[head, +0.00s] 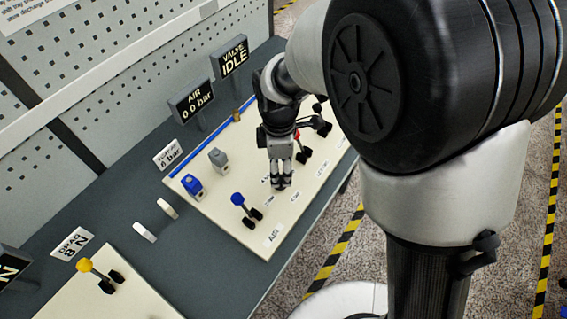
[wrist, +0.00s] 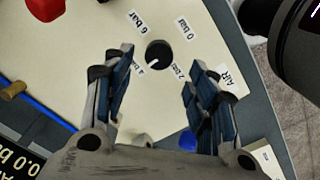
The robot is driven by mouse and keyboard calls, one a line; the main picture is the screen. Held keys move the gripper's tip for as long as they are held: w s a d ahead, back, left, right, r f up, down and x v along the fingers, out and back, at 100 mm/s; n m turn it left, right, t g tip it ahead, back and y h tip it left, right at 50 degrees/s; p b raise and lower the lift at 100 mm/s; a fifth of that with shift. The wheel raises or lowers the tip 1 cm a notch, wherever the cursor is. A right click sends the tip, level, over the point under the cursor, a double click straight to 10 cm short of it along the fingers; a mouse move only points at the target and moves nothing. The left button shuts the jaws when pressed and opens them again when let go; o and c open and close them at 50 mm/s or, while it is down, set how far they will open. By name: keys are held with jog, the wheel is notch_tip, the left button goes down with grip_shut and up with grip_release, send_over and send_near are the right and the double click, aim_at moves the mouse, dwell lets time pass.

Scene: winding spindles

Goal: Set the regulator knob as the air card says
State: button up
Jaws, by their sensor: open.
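The regulator knob (wrist: 158,53) is round and black, with a white mark that seems to point to the lower left, toward a small label partly hidden by a finger. Labels "6 bar" (wrist: 145,22) and "0 bar" (wrist: 180,27) stand above it. My gripper (wrist: 160,85) is open, its blue-padded fingers either side of and short of the knob in the wrist view. The air card (head: 168,154) reads "6 bar" under a small unclear line. The air display (head: 191,99) reads 0.0 bar.
The cream panel (head: 225,215) carries a blue-handled valve (head: 238,199), a red-handled valve (head: 297,136), and blue (head: 191,184) and grey (head: 218,157) blocks. A valve display (head: 230,58) reads IDLE. A second panel with a yellow handle (head: 85,265) lies lower left.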

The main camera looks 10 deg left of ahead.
aim_at(281, 180)
notch_tip(281, 180, down, 6)
jog(key=shift+f+b, duration=0.1)
jog(key=shift+b, duration=0.7)
jog(key=c, duration=1)
jog(key=shift+c, duration=0.2)
